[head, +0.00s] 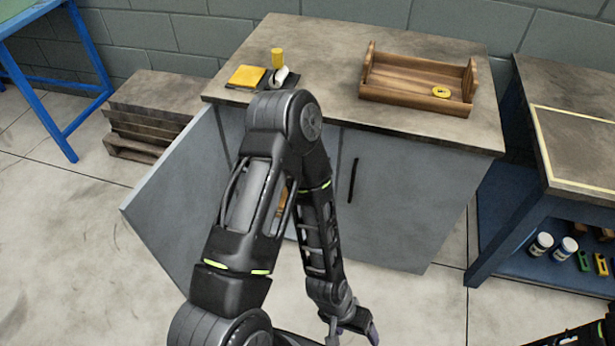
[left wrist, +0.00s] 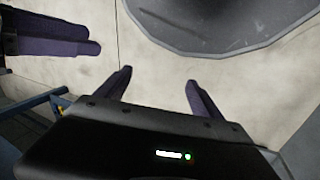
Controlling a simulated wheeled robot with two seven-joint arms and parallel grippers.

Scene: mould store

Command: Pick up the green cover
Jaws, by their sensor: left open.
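I cannot make out a green cover for certain. A small green piece (head: 584,260) lies on the lower shelf of the blue bench at the right, too small to identify. My left gripper (head: 368,332) is low at the bottom edge of the head view, in front of the grey cabinet and well away from that piece. In the left wrist view the left gripper (left wrist: 160,77) has its two fingers apart with nothing between them. Two purple fingers (left wrist: 50,36) at the upper left of that view look like my right gripper's; their opening is unclear.
The grey cabinet (head: 410,190) has its left door (head: 172,190) swung open. On its top are a wooden tray (head: 400,92) holding a yellow ring (head: 441,92), a yellow block (head: 246,76) and a yellow-topped item (head: 278,60).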

